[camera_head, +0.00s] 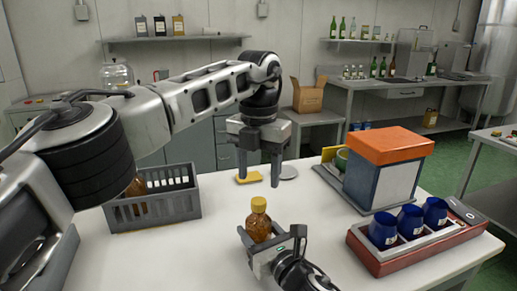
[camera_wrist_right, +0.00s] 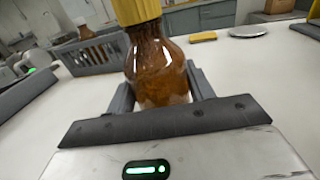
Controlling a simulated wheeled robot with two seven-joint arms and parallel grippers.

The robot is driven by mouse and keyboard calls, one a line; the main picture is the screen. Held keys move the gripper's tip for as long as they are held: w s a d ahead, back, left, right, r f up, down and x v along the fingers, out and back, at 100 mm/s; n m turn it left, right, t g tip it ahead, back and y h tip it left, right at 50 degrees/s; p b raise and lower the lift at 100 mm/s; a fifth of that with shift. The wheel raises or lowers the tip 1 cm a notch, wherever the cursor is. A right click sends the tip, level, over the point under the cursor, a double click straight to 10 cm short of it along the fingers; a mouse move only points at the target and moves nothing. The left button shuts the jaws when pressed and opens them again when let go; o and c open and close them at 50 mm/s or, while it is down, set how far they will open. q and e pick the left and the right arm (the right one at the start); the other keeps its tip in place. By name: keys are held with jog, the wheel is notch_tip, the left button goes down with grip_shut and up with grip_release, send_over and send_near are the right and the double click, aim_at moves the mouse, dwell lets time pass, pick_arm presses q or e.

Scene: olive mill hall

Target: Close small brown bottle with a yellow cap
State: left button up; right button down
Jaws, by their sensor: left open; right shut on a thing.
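The small brown bottle (camera_head: 258,228) stands upright on the white table, with the yellow cap (camera_head: 258,204) on its neck. The bottle (camera_wrist_right: 158,65) and the lower part of the cap (camera_wrist_right: 136,10) also show in the right wrist view. Whether the cap is tight cannot be seen. My right gripper (camera_head: 268,236) is shut on the bottle's body, one finger on each side. My left gripper (camera_head: 259,183) is open and empty, pointing down above and behind the cap, apart from it. The bottle's base is hidden behind my right gripper.
A grey crate (camera_head: 170,208) with brown bottles stands at left. A yellow block (camera_head: 249,178) and a grey disc (camera_head: 288,173) lie behind the bottle. An orange-topped box (camera_head: 388,145) and a red tray (camera_head: 385,263) with blue cups are at right. The table between is clear.

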pick_arm(q)
notch_tip(320, 180, up, 6)
jog(key=shift+f, duration=0.1)
dwell(0.4)
pick_arm(e)
jog(key=shift+c, duration=2.4)
grip_release()
jog(key=b+v, duration=0.1)
jog(key=v, duration=1.4)
jog(key=shift+s+d, duration=0.1)
pick_arm(q)
jog(key=shift+f, duration=0.55)
pick_arm(e)
jog(key=shift+s+d, duration=0.15)
jog(key=shift+s, duration=0.2)
